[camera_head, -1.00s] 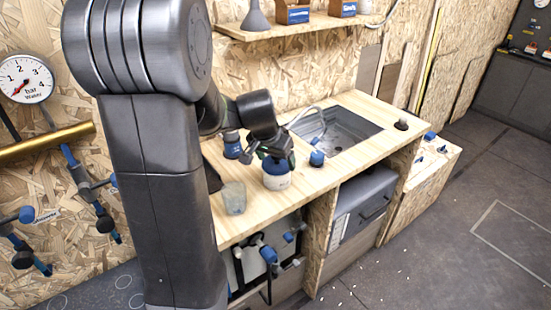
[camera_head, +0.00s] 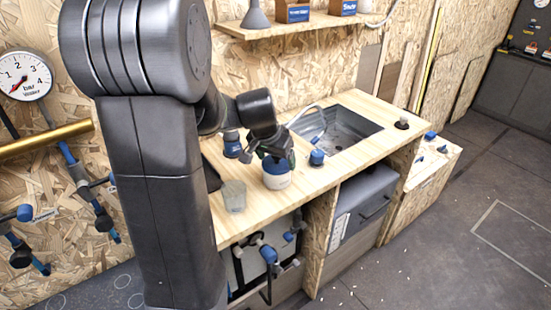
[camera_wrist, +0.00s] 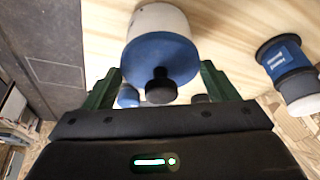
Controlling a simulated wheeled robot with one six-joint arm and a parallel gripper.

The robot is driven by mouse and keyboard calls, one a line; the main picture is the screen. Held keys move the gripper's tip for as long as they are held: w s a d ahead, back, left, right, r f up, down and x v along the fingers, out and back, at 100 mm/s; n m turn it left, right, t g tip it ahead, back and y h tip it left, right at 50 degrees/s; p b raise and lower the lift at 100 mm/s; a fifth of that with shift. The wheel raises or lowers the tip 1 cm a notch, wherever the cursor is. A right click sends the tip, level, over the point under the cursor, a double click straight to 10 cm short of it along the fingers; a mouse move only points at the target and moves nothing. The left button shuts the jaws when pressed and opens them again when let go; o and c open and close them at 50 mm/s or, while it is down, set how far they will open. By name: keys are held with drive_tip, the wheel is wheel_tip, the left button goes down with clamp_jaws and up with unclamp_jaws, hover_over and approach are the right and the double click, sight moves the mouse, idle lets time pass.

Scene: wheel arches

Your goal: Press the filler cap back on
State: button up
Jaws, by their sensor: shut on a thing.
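A white tub (camera_head: 277,184) with a blue cap (camera_head: 275,167) on top stands on the wooden bench. In the wrist view the white tub (camera_wrist: 160,18) is behind the wide blue cap (camera_wrist: 157,58), which carries a black knob (camera_wrist: 160,86). My gripper (camera_wrist: 160,68) has its dark green fingers on either side of the blue cap and is shut on it. In the head view my gripper (camera_head: 274,157) is over the tub's top. The seam between cap and tub is too small to judge.
A blue and dark container (camera_head: 232,146) stands left of the tub, and a grey translucent cup (camera_head: 233,196) is in front of it. A small blue-topped item (camera_head: 317,158) stands to the right. A sink (camera_head: 345,125) lies behind. The right bench end holds a dark knob (camera_head: 402,124).

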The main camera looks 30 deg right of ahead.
idle(0.3)
drive_tip(key=o, duration=0.9)
drive_tip(key=shift+r+p, duration=2.45)
drive_tip(key=shift+r, duration=1.05)
drive_tip(key=shift+c, duration=0.3)
clamp_jaws()
